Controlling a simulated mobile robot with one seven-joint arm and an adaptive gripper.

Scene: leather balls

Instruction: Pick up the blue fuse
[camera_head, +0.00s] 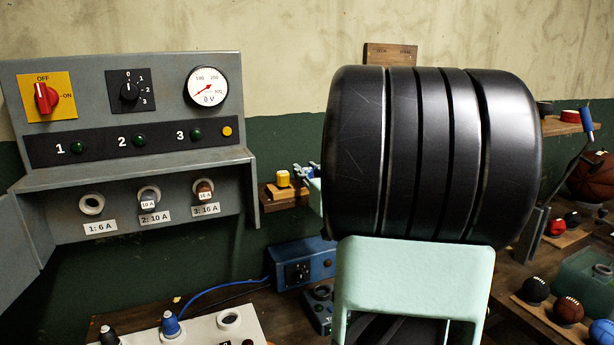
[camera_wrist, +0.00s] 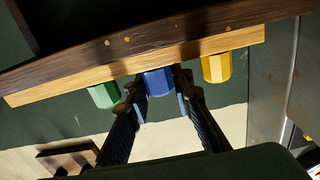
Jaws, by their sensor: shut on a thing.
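The blue fuse (camera_wrist: 157,82) shows in the wrist view at the wooden shelf (camera_wrist: 60,83), between a green fuse (camera_wrist: 104,95) and a yellow fuse (camera_wrist: 216,68). My gripper (camera_wrist: 160,97) has its two dark fingers on either side of the blue fuse and is shut on it. The fuse still appears to be at the shelf; whether it touches it I cannot tell. In the head view my large dark arm link hides most of the gripper and the blue fuse. The yellow fuse (camera_head: 283,178) stands on the shelf's left end there.
A grey fuse panel (camera_head: 150,70) with a red switch, a gauge and three sockets stands at the left; socket 1 looks empty. A white box (camera_head: 225,330) with sockets and a blue device (camera_head: 303,264) lie below. Several balls (camera_head: 568,309) sit at the right.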

